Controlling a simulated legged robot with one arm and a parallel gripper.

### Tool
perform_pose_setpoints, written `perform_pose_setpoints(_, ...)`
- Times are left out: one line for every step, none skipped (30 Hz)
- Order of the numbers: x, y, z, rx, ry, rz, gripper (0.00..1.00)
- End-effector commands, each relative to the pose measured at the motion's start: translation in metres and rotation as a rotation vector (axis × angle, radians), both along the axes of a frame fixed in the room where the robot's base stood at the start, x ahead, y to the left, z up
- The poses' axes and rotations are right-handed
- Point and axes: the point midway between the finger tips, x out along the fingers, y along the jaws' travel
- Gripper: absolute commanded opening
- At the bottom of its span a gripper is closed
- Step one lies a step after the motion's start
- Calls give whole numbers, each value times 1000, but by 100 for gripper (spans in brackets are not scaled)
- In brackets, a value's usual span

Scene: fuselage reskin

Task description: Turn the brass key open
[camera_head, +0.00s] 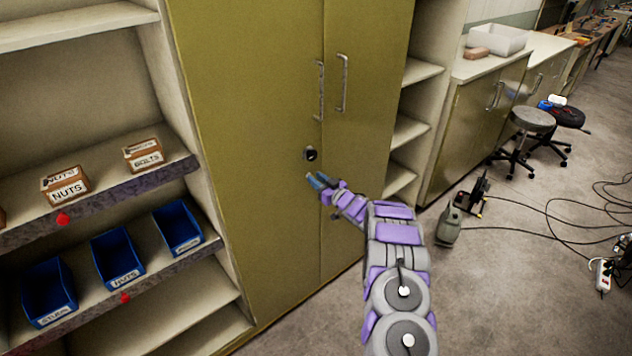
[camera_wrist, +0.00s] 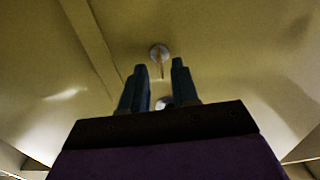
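A round lock (camera_head: 310,154) sits on the olive cabinet's left door, below the handles. In the wrist view a pale round plate with a thin brass-coloured key (camera_wrist: 160,60) stands beyond my fingertips, between them in the picture. The key is too small to tell its exact turn angle. My gripper (camera_head: 317,180) is just below the lock in the head view, apart from it. Its two dark fingers (camera_wrist: 159,68) are spread with a gap between them and hold nothing. A second pale round shape shows low between the fingers, partly hidden.
The tall olive cabinet (camera_head: 250,120) has both doors shut, with two vertical handles (camera_head: 342,82). Open shelves with boxes and blue bins (camera_head: 117,258) stand left. A grey-green canister (camera_head: 449,226) and cables lie on the floor at right.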

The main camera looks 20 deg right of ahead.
Motion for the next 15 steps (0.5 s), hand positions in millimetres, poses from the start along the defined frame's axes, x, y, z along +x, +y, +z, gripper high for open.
perform_pose_setpoints(3, 1, 0, 0, 0, 0, 30)
perform_pose_setpoints(4, 2, 0, 0, 0, 0, 30)
perform_pose_setpoints(6, 3, 0, 0, 0, -1, 30)
perform_pose_setpoints(7, 3, 0, 1, 1, -1, 30)
perform_pose_setpoints(7, 3, 0, 1, 1, -1, 30)
perform_pose_setpoints(8, 4, 0, 1, 1, -1, 30)
perform_pose_setpoints(8, 4, 0, 1, 1, -1, 30)
perform_pose_setpoints(8, 4, 0, 1, 1, -1, 30)
perform_pose_setpoints(8, 4, 0, 1, 2, -1, 30)
perform_pose_setpoints(8, 4, 0, 1, 2, -1, 30)
perform_pose_setpoints(8, 4, 0, 1, 2, -1, 30)
perform_pose_setpoints(8, 4, 0, 1, 2, -1, 30)
perform_pose_setpoints(8, 4, 0, 1, 2, -1, 30)
perform_pose_setpoints(8, 4, 0, 1, 2, -1, 28)
perform_pose_setpoints(8, 4, 0, 1, 2, -1, 24)
